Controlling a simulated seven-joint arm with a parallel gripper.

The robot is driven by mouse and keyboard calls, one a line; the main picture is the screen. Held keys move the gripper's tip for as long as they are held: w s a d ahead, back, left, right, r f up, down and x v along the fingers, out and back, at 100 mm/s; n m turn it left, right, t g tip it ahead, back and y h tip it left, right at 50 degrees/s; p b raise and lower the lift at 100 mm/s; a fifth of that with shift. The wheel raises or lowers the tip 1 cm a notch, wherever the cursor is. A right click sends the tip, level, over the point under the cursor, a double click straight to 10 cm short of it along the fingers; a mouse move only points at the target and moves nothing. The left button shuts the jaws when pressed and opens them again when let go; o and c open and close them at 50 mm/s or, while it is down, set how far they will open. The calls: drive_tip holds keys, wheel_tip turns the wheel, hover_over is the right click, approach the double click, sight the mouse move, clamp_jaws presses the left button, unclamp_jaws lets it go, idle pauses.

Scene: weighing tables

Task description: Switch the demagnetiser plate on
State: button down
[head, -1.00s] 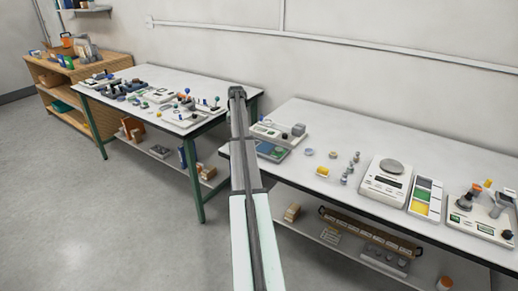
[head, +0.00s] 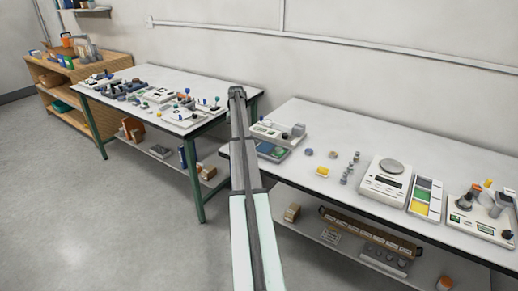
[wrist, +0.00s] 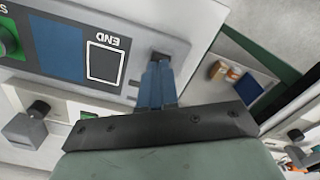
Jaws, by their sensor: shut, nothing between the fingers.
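A flat light-grey unit with a blue field and a box lettered END, seemingly the demagnetiser plate, fills the upper left of the wrist view (wrist: 125,27). In the head view it appears to be the blue and grey unit (head: 277,153) at the left end of the right table, partly behind my arm.
Behind the plate stands a white device (head: 268,131) with a grey block (head: 298,130). Small weights (head: 349,167), a balance (head: 384,190) and a colour tray (head: 427,193) stand to the right. A gap separates this table from the crowded left table (head: 215,86).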

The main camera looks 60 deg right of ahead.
drive_tip(key=shift+f, duration=0.95)
idle(0.9)
drive_tip(key=shift+r, duration=3.5)
drive_tip(key=shift+a, duration=0.1)
